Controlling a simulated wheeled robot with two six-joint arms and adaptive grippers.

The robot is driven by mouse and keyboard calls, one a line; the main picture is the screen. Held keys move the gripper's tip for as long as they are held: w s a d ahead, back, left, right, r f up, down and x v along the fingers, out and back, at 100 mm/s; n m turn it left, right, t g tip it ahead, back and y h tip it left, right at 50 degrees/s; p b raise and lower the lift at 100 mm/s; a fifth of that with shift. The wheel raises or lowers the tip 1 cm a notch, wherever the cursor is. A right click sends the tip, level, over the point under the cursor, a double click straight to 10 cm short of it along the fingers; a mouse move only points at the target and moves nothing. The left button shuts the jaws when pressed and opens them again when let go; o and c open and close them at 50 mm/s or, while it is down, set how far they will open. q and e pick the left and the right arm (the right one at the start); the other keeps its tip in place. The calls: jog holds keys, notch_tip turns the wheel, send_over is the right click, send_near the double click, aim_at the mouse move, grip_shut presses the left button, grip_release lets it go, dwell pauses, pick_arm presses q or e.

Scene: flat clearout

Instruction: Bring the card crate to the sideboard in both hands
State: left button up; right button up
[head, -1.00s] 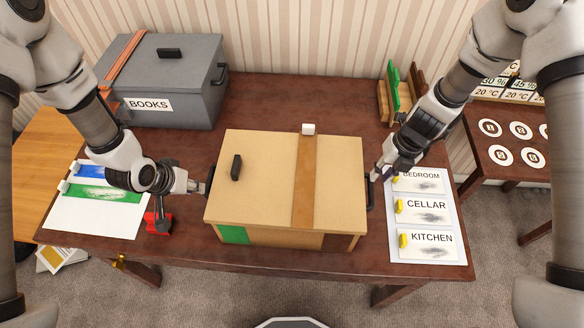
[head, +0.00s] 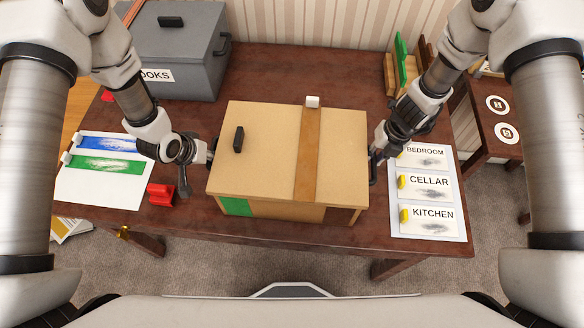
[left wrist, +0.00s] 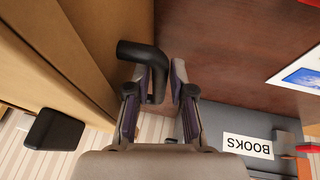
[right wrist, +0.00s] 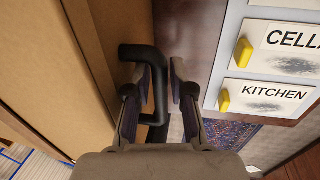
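The card crate (head: 255,165) is a closed tan box with a brown strip across its lid, standing on the dark brown table (head: 300,90). It has a black handle on each short side. My left gripper (head: 208,158) is at the crate's left handle. In the left wrist view this handle (left wrist: 140,53) lies between the open fingers (left wrist: 160,75), with a gap to one finger. My right gripper (head: 374,163) is at the right handle. In the right wrist view that handle (right wrist: 142,53) lies between the open fingers (right wrist: 160,75), also with a gap. I cannot single out the sideboard.
A grey BOOKS box (head: 190,65) stands back left. A white sheet (head: 100,185) and a red object (head: 160,194) lie left of the crate. A label board (head: 430,225) lies right. A small dark table (head: 482,150) with round white markers stands beyond the right edge.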

pick_arm(q)
jog(key=shift+w+d+f, duration=0.1)
jog(key=shift+w+f, duration=0.05)
jog(key=shift+f, duration=0.25)
pick_arm(e)
jog(key=shift+f, duration=0.4)
pick_arm(q)
grip_shut()
pick_arm(e)
grip_shut()
pick_arm(q)
jog(key=shift+r, duration=0.15)
pick_arm(e)
jog(key=shift+w+r, duration=0.1)
